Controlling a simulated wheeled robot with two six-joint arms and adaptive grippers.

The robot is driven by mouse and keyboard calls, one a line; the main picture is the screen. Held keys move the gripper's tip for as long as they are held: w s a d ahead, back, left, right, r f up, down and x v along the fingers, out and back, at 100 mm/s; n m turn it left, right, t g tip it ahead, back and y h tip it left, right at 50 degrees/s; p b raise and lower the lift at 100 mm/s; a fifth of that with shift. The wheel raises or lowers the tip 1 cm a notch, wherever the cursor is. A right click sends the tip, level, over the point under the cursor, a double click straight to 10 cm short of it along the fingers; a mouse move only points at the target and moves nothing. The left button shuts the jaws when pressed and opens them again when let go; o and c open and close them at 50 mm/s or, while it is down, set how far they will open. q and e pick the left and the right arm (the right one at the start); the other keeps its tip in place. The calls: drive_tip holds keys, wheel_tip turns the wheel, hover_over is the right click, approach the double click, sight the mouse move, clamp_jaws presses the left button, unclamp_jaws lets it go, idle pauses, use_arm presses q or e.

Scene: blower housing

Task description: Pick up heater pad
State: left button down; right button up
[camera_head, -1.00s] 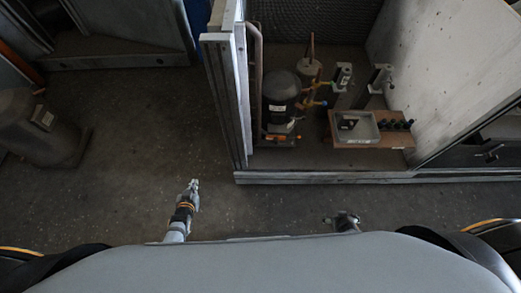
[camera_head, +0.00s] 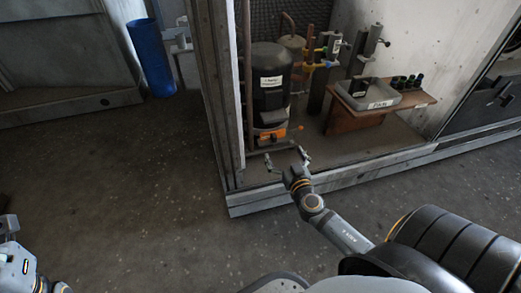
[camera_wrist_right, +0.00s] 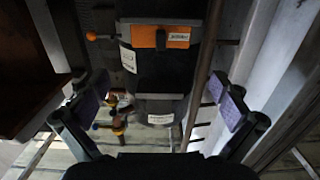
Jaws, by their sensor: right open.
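An orange pad (camera_head: 274,134), which looks like the heater pad, sits low on a dark upright tank (camera_head: 271,88). In the right wrist view the orange pad (camera_wrist_right: 160,36) is at top centre, with a black part in its middle and a white label. My right gripper (camera_head: 285,163) is open and empty, just in front of the tank's foot and apart from the pad. In the wrist view its purple-padded fingers (camera_wrist_right: 157,104) stand wide apart, with the pad beyond them. Part of my left arm shows at the lower left; its fingers are not seen.
A concrete ledge (camera_head: 243,204) and a grey wall post (camera_head: 213,90) border the tank's bay. Valves and pipes stand behind the tank. A brown bench (camera_head: 349,122) with a grey tray (camera_head: 367,103) stands right. A blue bin (camera_head: 150,57) is at back left. The left floor is clear.

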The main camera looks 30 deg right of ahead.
sight(275, 138)
drive_tip(key=x, duration=1)
drive_tip(key=shift+w+r+p, duration=0.1)
drive_tip(key=shift+w+p, duration=0.2)
drive_tip(key=c, duration=0.8)
